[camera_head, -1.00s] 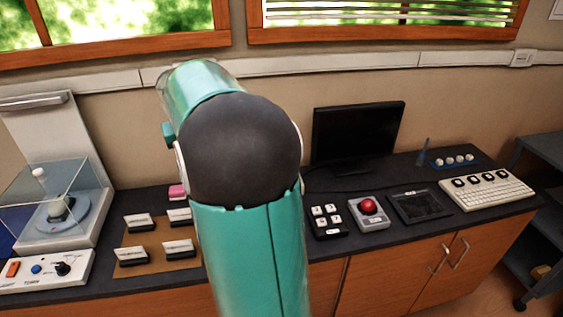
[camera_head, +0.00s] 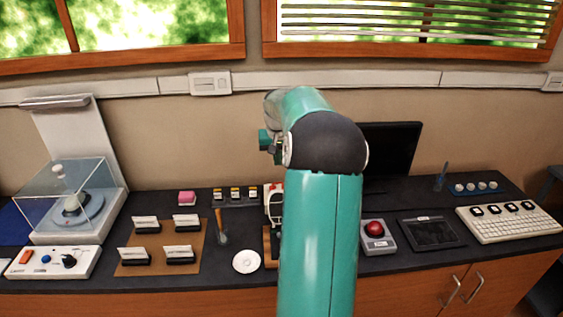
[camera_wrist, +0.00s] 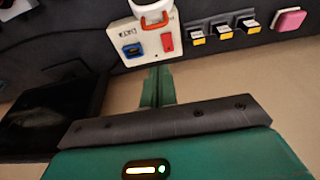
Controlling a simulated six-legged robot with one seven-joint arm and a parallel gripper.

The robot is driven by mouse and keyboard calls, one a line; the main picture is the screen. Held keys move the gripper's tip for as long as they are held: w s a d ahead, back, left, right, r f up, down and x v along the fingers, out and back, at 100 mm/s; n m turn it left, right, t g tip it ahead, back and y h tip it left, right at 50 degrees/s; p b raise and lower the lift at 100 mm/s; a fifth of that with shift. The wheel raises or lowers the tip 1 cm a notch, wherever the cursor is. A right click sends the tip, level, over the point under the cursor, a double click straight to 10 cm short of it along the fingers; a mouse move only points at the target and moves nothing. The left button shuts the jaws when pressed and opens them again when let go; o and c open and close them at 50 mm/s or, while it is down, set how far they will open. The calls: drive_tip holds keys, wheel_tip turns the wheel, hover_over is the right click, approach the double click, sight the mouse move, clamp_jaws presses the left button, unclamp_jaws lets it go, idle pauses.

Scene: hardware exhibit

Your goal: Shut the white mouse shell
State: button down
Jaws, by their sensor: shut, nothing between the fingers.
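My gripper (camera_wrist: 158,88) shows in the wrist view as green fingers held together, with nothing between them. Its fingertips appear just below a white panel box (camera_wrist: 150,42) with a blue part and a red part; depth is hard to judge. I cannot clearly identify the white mouse shell in either view. A rounded white piece with an orange rim (camera_wrist: 152,12) is cut off at the top of the wrist view; I cannot tell if it is the shell.
A white disc (camera_head: 246,262) and a wooden-handled tool (camera_head: 221,232) lie left of my arm. Card holders on a brown board (camera_head: 160,248), a pink block (camera_head: 187,198) and a glass-covered turntable (camera_head: 65,195) stand further left. A red-button box (camera_head: 376,238), black tablet (camera_head: 430,232) and keyboard (camera_head: 508,222) are right.

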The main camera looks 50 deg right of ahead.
drive_tip(key=w+x, duration=0.1)
drive_tip(key=x, duration=0.7)
drive_tip(key=shift+s+a+r, duration=0.4)
drive_tip(key=shift+s+a, duration=0.3)
drive_tip(key=shift+s, duration=0.05)
drive_tip(key=shift+s+a+r, duration=0.4)
drive_tip(key=shift+s+a, duration=0.35)
